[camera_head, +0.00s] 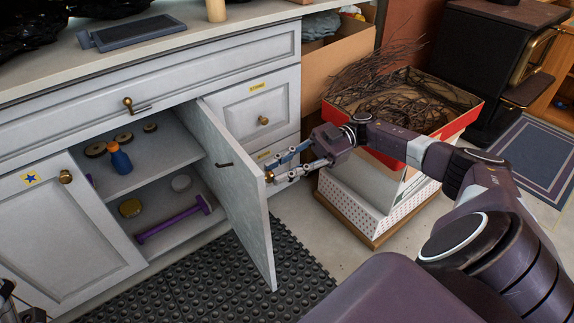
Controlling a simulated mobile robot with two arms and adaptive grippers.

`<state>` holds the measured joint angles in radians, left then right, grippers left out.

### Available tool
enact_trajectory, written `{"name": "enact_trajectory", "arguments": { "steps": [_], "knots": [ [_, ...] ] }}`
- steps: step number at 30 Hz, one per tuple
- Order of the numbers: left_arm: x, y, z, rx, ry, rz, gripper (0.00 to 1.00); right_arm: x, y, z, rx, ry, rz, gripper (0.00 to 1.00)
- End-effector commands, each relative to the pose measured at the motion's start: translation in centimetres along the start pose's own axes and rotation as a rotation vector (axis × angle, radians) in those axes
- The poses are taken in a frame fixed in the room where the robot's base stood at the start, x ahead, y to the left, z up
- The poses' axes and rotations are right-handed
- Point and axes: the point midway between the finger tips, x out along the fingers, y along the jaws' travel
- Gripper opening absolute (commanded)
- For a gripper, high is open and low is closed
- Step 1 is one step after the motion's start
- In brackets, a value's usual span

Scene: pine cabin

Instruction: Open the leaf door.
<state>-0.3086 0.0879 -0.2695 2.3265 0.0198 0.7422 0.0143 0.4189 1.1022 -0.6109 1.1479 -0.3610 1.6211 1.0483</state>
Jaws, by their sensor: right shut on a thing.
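The grey leaf door (235,189) of the lower cabinet stands swung well out from its opening, hinged on its right side. Its inner face, with a small dark catch, shows in the head view. My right gripper (271,178) is at the door's free upper edge, shut on the brass knob (268,176), which is partly hidden by the fingers. Part of my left gripper (22,304) shows at the bottom left corner, away from the door; its fingers are mostly cut off by the frame.
Inside the cabinet are a blue bottle (120,159), a purple tool (174,221) and several round items. A closed door with a star (55,205) is at left. A black mat (215,285) lies below. A box of twigs (462,122) stands close to my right arm.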

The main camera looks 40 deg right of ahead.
Motion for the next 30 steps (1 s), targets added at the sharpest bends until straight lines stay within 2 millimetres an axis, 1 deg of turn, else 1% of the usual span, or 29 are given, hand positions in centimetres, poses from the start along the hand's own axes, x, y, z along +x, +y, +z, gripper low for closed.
{"name": "enact_trajectory", "arguments": {
  "steps": [1,10,11,15,16,25,28,30],
  "knots": [
    [0.0,0.0,-0.1,0.0,0.003,0.0,0.56,0.1,-0.6,0.4,0.011,-0.002,-0.016,0.0],
    [0.0,0.0,-0.1,0.0,0.004,0.0,0.56,0.1,-0.6,0.4,0.011,-0.002,-0.017,0.0],
    [0.0,0.0,-0.1,0.0,0.004,0.0,0.56,0.1,-0.6,0.4,0.011,-0.002,-0.017,0.2],
    [0.0,0.0,-0.1,0.0,0.003,0.0,0.56,0.1,-0.5,0.3,0.009,-0.002,-0.014,0.36],
    [0.0,0.0,-0.1,0.0,0.003,0.0,0.56,0.1,-0.5,0.3,0.009,-0.002,-0.013,0.37],
    [0.0,0.0,-0.1,0.0,0.003,0.0,0.56,-0.2,-0.2,0.1,0.004,-0.001,-0.007,0.37],
    [0.0,0.0,-0.1,0.0,0.003,0.001,0.56,-1.1,-0.2,0.1,0.005,-0.002,-0.006,0.37],
    [0.0,0.0,-0.1,0.0,0.003,0.001,0.56,-2.2,-0.2,0.0,0.005,-0.003,-0.005,0.37]
  ]
}}
